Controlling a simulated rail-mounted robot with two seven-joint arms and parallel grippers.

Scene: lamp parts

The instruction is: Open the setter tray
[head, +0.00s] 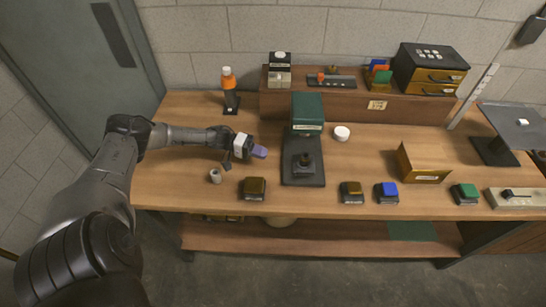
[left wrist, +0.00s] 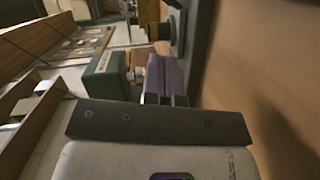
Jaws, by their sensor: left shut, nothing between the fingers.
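A machine with a green box-shaped head (head: 307,112) stands on a dark flat base (head: 303,175) near the middle of the bench. A black round part (head: 304,163) sits on the base in front of the head. I cannot tell which part is the setter tray. My left gripper (head: 261,152), with purple fingers, is shut and empty just left of the machine, apart from it in the head view. In the left wrist view the purple fingers (left wrist: 165,80) point toward the machine, with its green head (left wrist: 103,76) on the left. My right gripper is not in view.
A black cabinet with two yellowish drawers (head: 430,70) stands at the back right. Several small coloured blocks, including a blue one (head: 387,192), line the front edge. A small grey cylinder (head: 215,176) stands near my left gripper.

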